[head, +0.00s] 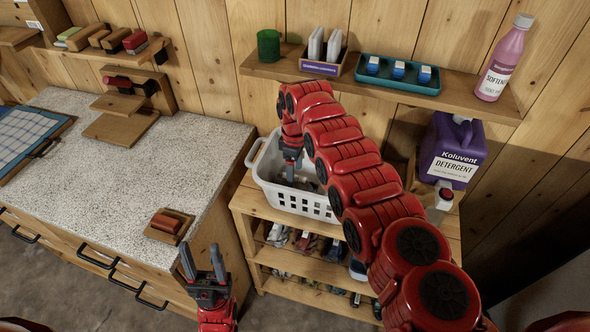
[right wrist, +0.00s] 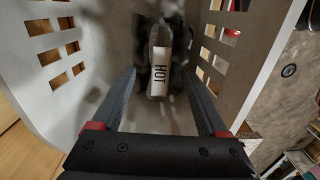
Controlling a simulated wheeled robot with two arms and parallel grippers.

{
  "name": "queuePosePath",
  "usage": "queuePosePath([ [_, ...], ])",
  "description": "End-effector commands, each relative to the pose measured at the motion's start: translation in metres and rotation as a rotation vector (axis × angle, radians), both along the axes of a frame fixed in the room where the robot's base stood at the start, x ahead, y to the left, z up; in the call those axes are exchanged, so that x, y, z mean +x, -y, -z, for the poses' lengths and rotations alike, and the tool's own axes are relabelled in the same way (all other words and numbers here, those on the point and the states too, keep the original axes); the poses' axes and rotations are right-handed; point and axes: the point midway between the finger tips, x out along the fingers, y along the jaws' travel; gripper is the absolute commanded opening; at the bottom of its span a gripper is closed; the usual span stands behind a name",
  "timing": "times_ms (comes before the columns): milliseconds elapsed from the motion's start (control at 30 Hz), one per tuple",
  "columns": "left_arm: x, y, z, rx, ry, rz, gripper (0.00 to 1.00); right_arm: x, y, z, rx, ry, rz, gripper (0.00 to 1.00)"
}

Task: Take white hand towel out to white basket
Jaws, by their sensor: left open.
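The white basket (head: 312,204) stands on top of a wooden shelf unit. Its slotted walls also show in the right wrist view (right wrist: 95,48). My right gripper (head: 292,172) reaches down into the basket. In the right wrist view its fingers (right wrist: 160,88) are spread apart. Beyond them a grey and dark item with a white label reading HOT (right wrist: 159,70) lies at the basket's bottom. I cannot make out a white hand towel for certain in either view. My left gripper (head: 204,268) is open and empty in front of the counter.
A speckled counter (head: 95,180) with wooden blocks fills the left. A purple detergent jug (head: 452,150) stands right of the basket. A wall shelf above holds a green cup (head: 268,46), a teal tray (head: 398,75) and a pink bottle (head: 503,58). My right arm covers part of the shelf unit.

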Motion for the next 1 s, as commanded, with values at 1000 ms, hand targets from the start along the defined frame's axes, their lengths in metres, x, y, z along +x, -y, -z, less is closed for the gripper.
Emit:
queuePosePath([
  [1000, 0.000, 0.000, -0.033, 0.000, 0.000, 0.000, 0.50, 0.003, 0.001, -0.154, 0.001, 0.000, 0.000, 0.76],
])
